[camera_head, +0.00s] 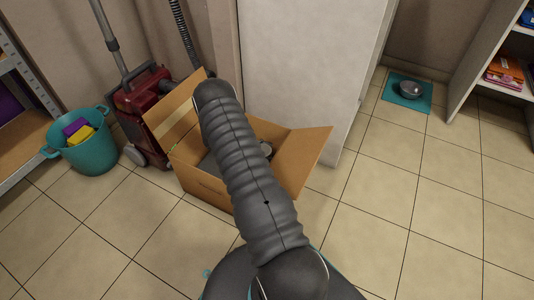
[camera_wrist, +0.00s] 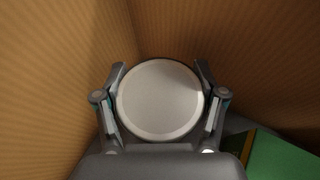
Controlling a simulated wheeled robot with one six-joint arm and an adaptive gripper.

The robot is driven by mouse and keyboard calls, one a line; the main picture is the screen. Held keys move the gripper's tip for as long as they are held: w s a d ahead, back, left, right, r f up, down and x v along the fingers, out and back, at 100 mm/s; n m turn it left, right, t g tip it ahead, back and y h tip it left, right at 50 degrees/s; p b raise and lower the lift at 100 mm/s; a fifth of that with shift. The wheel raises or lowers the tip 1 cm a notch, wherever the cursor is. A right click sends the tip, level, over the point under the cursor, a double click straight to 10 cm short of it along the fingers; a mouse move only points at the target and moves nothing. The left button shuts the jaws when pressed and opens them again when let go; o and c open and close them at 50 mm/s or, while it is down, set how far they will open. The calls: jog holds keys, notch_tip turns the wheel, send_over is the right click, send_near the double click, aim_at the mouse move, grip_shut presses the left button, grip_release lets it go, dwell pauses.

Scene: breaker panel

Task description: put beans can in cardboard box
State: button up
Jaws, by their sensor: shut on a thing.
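The open cardboard box (camera_head: 208,187) stands on the tiled floor in the head view, flaps spread. My arm reaches down into it and hides much of its inside. In the wrist view, my gripper (camera_wrist: 160,100) is shut on a round can (camera_wrist: 160,98), seen end-on as a pale disc with a rim. Its label is hidden, so I cannot read that it is beans. Corrugated cardboard walls (camera_wrist: 75,60) surround the gripper and can, so both are inside the box. Whether the can touches the box floor I cannot tell.
A green item (camera_wrist: 275,158) lies in the box at lower right of the wrist view. A red vacuum cleaner (camera_head: 142,105) and teal bucket (camera_head: 90,150) stand left of the box. A white panel (camera_head: 305,70) rises behind it.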

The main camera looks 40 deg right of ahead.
jog(key=shift+f+b, duration=0.4)
jog(key=shift+f, duration=0.2)
jog(key=o, duration=1.3)
jog(key=shift+r, duration=0.1)
